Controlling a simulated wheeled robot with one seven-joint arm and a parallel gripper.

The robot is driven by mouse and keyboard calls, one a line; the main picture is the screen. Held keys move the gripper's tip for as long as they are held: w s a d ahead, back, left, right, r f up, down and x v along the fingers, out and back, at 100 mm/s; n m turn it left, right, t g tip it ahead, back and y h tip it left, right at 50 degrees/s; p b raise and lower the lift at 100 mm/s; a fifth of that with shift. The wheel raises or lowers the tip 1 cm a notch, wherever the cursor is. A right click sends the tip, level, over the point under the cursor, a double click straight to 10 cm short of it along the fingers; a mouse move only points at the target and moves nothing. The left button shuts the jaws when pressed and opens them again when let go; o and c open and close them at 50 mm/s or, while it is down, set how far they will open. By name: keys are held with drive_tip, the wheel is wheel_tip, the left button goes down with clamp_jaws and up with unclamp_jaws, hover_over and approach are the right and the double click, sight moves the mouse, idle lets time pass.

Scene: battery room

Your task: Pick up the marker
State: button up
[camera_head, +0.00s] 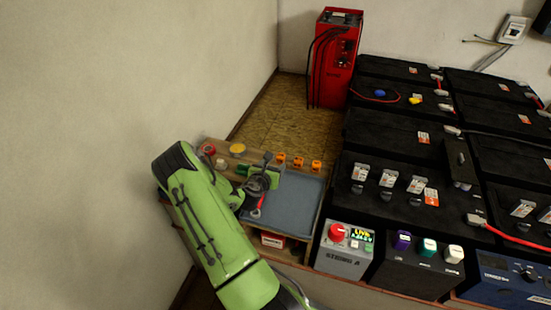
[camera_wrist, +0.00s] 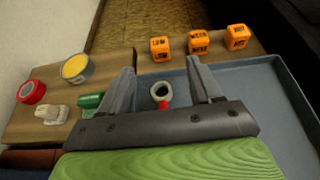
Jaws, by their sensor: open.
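My gripper (camera_head: 262,172) is open over the wooden bench; in the wrist view its two fingers (camera_wrist: 160,73) stand apart with nothing held. A short green cylinder (camera_wrist: 90,101), possibly the marker, lies by the outer side of the left finger; my gripper partly hides it. It also shows as a green piece (camera_head: 228,170) left of my gripper in the head view. A ring-ended tool with a red handle (camera_wrist: 163,104) shows between the fingers, its lower part hidden by my gripper. In the head view, its red handle (camera_head: 260,203) lies over the blue-grey tray (camera_head: 295,205).
Several orange cubes (camera_wrist: 198,43) line the bench behind the tray. A yellow-topped tin (camera_wrist: 76,68), a red roll (camera_wrist: 31,92) and a pale clamp-like piece (camera_wrist: 52,114) sit at left. Black batteries (camera_head: 385,135) fill the right; a wall closes the left.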

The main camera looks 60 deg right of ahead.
sight(280, 156)
drive_tip(key=b+x, duration=0.1)
drive_tip(key=x, duration=0.6)
drive_tip(key=b+x, duration=0.1)
drive_tip(key=x, duration=0.3)
drive_tip(key=shift+a+f+b, duration=0.1)
drive_tip(key=shift+f+b, duration=0.2)
drive_tip(key=shift+b, duration=0.05)
drive_tip(key=shift+r, duration=0.1)
drive_tip(key=c, duration=1)
wheel_tip(280, 156, up, 10)
drive_tip(key=p, duration=0.3)
drive_tip(key=shift+p, duration=0.4)
drive_tip(key=shift+c, duration=0.2)
clamp_jaws()
